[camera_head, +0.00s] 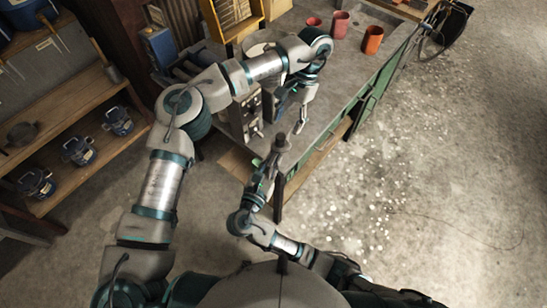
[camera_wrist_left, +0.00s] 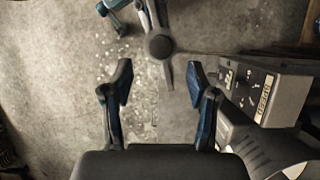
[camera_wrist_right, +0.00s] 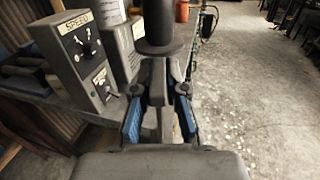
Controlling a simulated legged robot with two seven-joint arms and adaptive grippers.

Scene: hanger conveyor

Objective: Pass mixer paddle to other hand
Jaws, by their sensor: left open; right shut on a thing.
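The mixer paddle stands roughly upright in front of the bench, its dark round top (camera_head: 281,143) showing in the head view. My right gripper (camera_head: 268,172) is shut on it. In the right wrist view the paddle's dark shaft and collar (camera_wrist_right: 156,45) rise above my right fingers (camera_wrist_right: 158,85). My left gripper (camera_head: 302,122) is open and empty, above and a little beyond the paddle's top. In the left wrist view the paddle (camera_wrist_left: 160,46) is just past the gap between my open fingertips (camera_wrist_left: 158,82), apart from them.
A grey mixer with a dial panel marked SPEED (camera_wrist_right: 88,50) stands on the bench (camera_head: 325,82), close beside both grippers. Red and orange cups (camera_head: 372,39) stand farther along the bench. Shelves with blue-and-dark pots (camera_head: 78,150) are at left. The floor at right is clear.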

